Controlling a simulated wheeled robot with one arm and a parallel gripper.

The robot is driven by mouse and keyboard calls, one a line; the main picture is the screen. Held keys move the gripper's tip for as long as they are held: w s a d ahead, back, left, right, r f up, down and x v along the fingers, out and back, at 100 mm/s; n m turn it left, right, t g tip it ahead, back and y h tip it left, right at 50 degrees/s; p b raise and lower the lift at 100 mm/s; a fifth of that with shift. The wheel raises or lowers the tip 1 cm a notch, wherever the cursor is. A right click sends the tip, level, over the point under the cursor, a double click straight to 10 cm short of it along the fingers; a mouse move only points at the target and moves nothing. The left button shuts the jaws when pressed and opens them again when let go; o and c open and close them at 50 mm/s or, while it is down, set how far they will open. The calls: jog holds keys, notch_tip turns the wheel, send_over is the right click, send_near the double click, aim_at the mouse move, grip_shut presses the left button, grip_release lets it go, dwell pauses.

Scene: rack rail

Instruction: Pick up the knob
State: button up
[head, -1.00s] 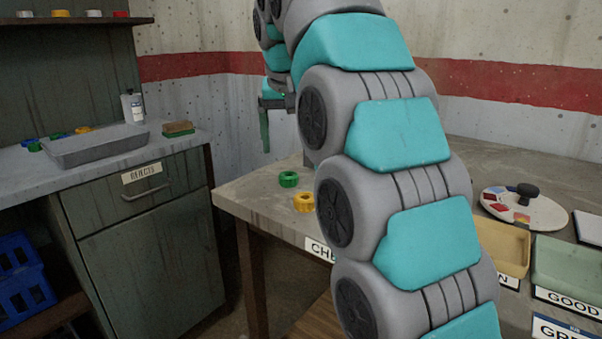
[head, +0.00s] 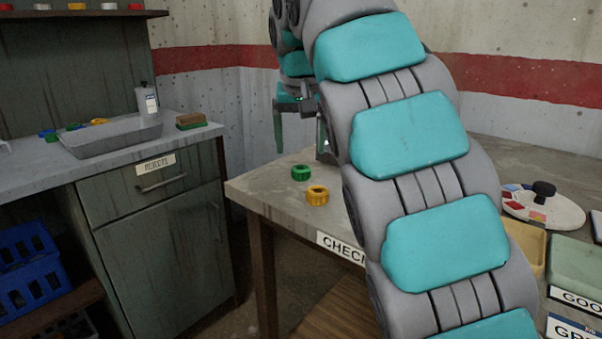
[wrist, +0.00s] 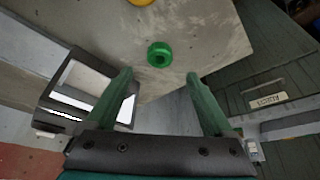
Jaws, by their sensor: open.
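A green knob (head: 301,173) stands on the table with the "CHEC…" label, near its left corner. In the wrist view the green knob (wrist: 159,54) lies ahead of and between my fingers, apart from them. A yellow knob (head: 317,195) stands just in front of the green one; part of the yellow knob (wrist: 141,1) shows at the top edge of the wrist view. My gripper (wrist: 162,85) is open and empty. In the head view my gripper (head: 300,125) hangs above and behind the knobs, partly hidden by my arm.
The table (head: 270,186) has bare room around the knobs. A palette disc (head: 543,208) and trays sit at right, partly behind my arm. At left, a cabinet counter holds a grey tray (head: 110,140), a bottle (head: 148,100), a brush (head: 191,121) and several knobs.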

aim_at(301, 167)
jog(key=shift+s+b+x, duration=0.2)
jog(key=shift+b+x, duration=1.55)
jog(key=shift+x, duration=0.8)
jog(key=shift+w+f, duration=0.2)
jog(key=shift+f, duration=0.2)
jog(key=shift+r, duration=0.1)
grip_shut()
jog(key=shift+r, duration=0.2)
